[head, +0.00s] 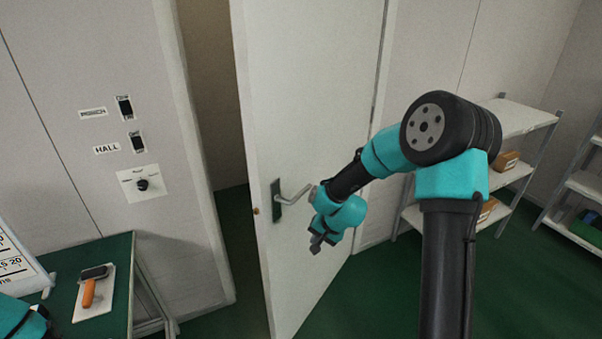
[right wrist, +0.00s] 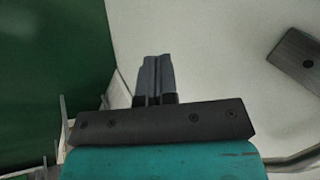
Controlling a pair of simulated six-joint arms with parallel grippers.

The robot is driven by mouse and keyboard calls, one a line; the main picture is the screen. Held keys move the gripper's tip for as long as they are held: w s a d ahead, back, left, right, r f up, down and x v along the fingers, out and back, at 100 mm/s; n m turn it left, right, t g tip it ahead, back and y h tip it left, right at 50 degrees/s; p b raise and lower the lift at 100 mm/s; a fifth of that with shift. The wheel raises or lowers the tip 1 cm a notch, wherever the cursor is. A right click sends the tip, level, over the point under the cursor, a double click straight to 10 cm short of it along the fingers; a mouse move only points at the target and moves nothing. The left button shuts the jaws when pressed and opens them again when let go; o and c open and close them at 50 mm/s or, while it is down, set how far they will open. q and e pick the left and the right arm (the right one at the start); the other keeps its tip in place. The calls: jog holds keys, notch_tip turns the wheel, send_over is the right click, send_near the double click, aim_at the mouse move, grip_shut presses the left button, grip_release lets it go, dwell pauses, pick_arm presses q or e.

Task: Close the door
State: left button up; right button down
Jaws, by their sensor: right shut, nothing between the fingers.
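The white door (head: 310,110) stands ajar in the head view, with a dark gap between its free edge and the frame on the left. Its lever handle (head: 294,196) sits on a dark plate near the free edge. My right gripper (head: 316,245) is shut and empty, in front of the door just right of and below the handle. In the right wrist view the shut fingers (right wrist: 154,78) show against the pale door (right wrist: 215,60), with the handle plate (right wrist: 298,62) at the right. I cannot tell whether the fingers touch the door. My left gripper is not in view.
Left of the doorway, a wall carries switches (head: 137,141) and a dial (head: 142,184). A green-topped table (head: 120,255) holds an orange-handled tool (head: 89,290) and a sign. Shelves (head: 522,118) with boxes stand at the right. The green floor (head: 375,300) before the door is clear.

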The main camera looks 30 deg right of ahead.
jog(key=w+d+r+m+t, duration=0.1)
jog(key=d+r, duration=0.1)
jog(key=r, duration=0.5)
jog(key=w+d+r+m+t, duration=0.1)
jog(key=d+r, duration=0.1)
jog(key=r, duration=0.6)
jog(key=w+d+r+m+t+y, duration=0.1)
jog(key=d+r, duration=0.1)
jog(key=r, duration=0.6)
jog(key=shift+w+d, duration=0.25)
jog(key=shift+d, duration=0.1)
send_near(294, 176)
jog(key=x, duration=0.3)
jog(key=f+x, duration=0.1)
jog(key=x, duration=0.1)
jog(key=shift+s+d+f, duration=0.1)
jog(key=shift+s+f, duration=0.05)
jog(key=shift+s, duration=0.05)
jog(key=shift+w+a, duration=0.3)
jog(key=shift+w, duration=0.4)
